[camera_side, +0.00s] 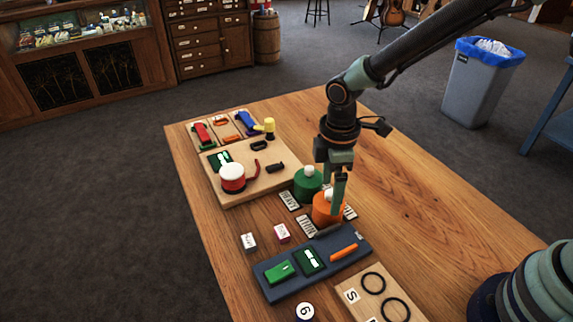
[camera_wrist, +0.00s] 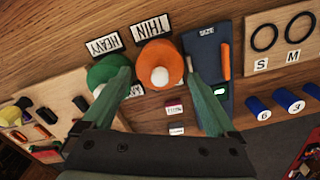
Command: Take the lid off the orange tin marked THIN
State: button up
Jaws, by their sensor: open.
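The orange tin (camera_side: 322,212) stands on the wooden table with a white knob on its lid. In the wrist view the orange tin (camera_wrist: 158,55) sits by a card reading THIN (camera_wrist: 150,29), and its white knob (camera_wrist: 160,76) faces me. The lid appears to be on. My gripper (camera_side: 340,205) is pointed down at the orange tin and partly hides it. I cannot tell whether a finger touches the tin.
A green tin (camera_side: 307,186) with a white knob stands close beside the orange one, by a HEAVY card (camera_wrist: 104,45). A dark blue tray (camera_side: 270,291) holds a green piece and an orange stick. A wooden board (camera_side: 240,195) carries a red-and-white pot. Bare table lies to the right.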

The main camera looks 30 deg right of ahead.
jog(key=shift+f, duration=0.8)
jog(key=c, duration=1)
jog(key=shift+r, duration=0.1)
